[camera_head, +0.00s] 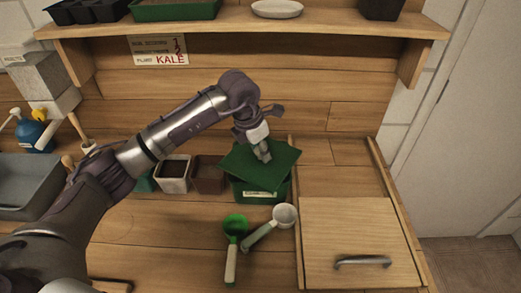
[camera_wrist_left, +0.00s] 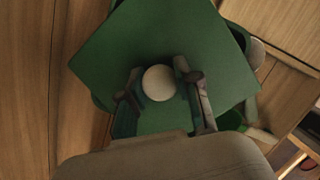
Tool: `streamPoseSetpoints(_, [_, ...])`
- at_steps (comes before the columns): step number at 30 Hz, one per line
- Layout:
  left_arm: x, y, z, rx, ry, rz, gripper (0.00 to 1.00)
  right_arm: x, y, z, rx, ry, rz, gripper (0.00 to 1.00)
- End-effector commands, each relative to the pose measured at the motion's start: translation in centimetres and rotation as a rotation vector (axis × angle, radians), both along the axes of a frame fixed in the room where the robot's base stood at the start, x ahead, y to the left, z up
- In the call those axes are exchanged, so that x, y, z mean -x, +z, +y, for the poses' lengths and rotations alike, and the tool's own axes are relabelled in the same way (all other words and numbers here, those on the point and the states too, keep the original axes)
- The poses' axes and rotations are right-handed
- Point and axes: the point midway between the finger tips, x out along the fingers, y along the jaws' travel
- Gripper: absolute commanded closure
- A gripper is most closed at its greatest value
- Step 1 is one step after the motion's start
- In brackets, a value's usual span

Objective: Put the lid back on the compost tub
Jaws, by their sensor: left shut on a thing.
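The dark green lid (camera_head: 284,163) is over the green compost tub (camera_head: 238,187), right of the row of pots. My left gripper (camera_head: 263,153) is shut on the lid's knob. In the left wrist view the pale round knob (camera_wrist_left: 159,83) sits between the fingers, in the middle of the lid (camera_wrist_left: 165,38). The lid is turned relative to the tub, and a corner of it juts past the rim. It hides most of the tub's opening. I cannot tell whether the lid touches the rim. My right gripper is not in view.
A green scoop (camera_head: 235,226) and a white scoop (camera_head: 284,216) lie in front of the tub. Small pots (camera_head: 174,175) stand to its left. A wooden panel with a metal handle (camera_head: 362,262) is to the right. A shelf (camera_head: 240,25) runs above the back.

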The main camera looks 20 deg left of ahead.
Motion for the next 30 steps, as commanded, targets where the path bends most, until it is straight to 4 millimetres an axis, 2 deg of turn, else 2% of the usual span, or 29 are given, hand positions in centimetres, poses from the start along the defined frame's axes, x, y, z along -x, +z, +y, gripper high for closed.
streamPoseSetpoints(3, [0.00,0.01,0.01,0.000,0.000,0.000,1.00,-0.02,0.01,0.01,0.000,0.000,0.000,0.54])
streamPoseSetpoints(4, [0.00,0.01,0.01,0.000,0.000,0.000,0.64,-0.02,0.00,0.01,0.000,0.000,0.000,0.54])
streamPoseSetpoints(9, [0.00,0.00,0.01,0.000,0.000,0.000,0.38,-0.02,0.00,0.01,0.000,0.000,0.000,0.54])
streamPoseSetpoints(15, [0.01,-0.01,0.02,0.000,0.000,0.000,0.38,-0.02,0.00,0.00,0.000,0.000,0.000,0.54])
streamPoseSetpoints(20, [0.01,-0.04,0.02,-0.001,0.000,0.001,0.13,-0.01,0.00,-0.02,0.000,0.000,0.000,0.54])
streamPoseSetpoints(30, [0.00,0.05,0.02,0.000,0.000,0.000,0.13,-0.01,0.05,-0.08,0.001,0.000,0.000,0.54])
